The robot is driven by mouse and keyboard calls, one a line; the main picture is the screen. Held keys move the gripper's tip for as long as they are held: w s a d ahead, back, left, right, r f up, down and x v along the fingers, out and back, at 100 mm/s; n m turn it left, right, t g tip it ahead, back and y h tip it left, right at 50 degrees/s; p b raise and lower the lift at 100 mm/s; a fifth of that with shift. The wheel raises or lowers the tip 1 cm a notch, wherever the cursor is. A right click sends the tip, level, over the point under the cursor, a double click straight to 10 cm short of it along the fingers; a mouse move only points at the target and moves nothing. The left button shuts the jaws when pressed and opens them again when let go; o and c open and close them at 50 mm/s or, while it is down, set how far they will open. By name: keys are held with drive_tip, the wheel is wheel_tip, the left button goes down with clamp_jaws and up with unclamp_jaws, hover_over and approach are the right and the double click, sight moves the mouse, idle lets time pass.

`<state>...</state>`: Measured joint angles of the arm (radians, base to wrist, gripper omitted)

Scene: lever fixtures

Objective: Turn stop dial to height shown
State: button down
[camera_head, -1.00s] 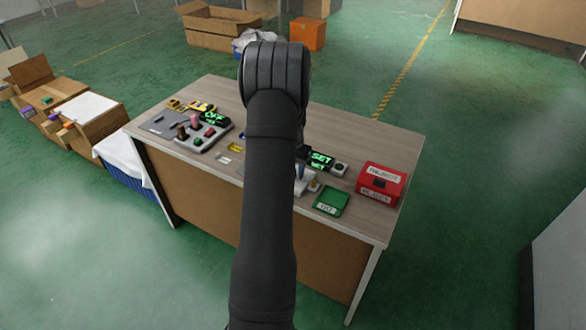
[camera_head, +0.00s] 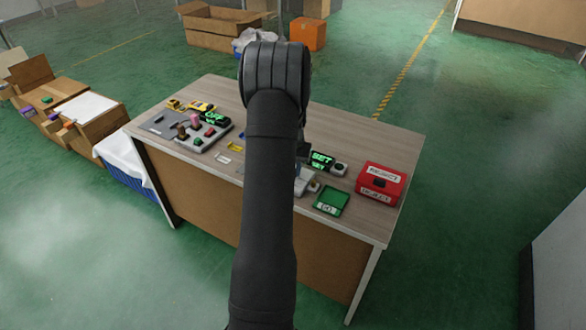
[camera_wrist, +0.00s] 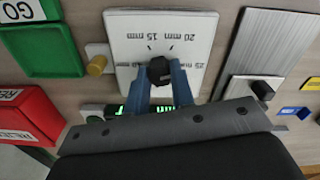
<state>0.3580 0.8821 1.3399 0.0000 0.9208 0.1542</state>
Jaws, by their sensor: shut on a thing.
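The stop dial is a black knob (camera_wrist: 160,71) on a white plate (camera_wrist: 203,55) with millimetre markings, among them 15 mm and 20 mm, seen upside down in the wrist view. My gripper (camera_wrist: 161,78) is shut on the knob, with a blue finger on each side of it. The fingers cover part of the lower markings, and the pointer setting cannot be read. A dark display with green text reading SET (camera_head: 321,160) stands behind the plate. Its second line is too small to read; in the wrist view only a green strip of it shows. In the head view my arm hides the knob.
A green GO tray (camera_head: 331,201) and a red box (camera_head: 381,183) stand to the right. A brass-coloured knob (camera_wrist: 97,64) sits beside the plate. A grey panel with a black knob (camera_wrist: 262,90) is on the other side. A button board (camera_head: 203,138) is at the table's left.

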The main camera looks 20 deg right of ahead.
drive_tip(key=n, duration=0.4)
drive_tip(key=shift+n, duration=2.2)
drive_tip(key=c, duration=1.2)
unclamp_jaws()
drive_tip(key=shift+c, duration=0.2)
wheel_tip(320, 180, up, 18)
drive_tip(key=shift+f, duration=0.25)
drive_tip(key=shift+f, duration=0.1)
wheel_tip(320, 180, down, 17)
drive_tip(key=shift+f, duration=0.15)
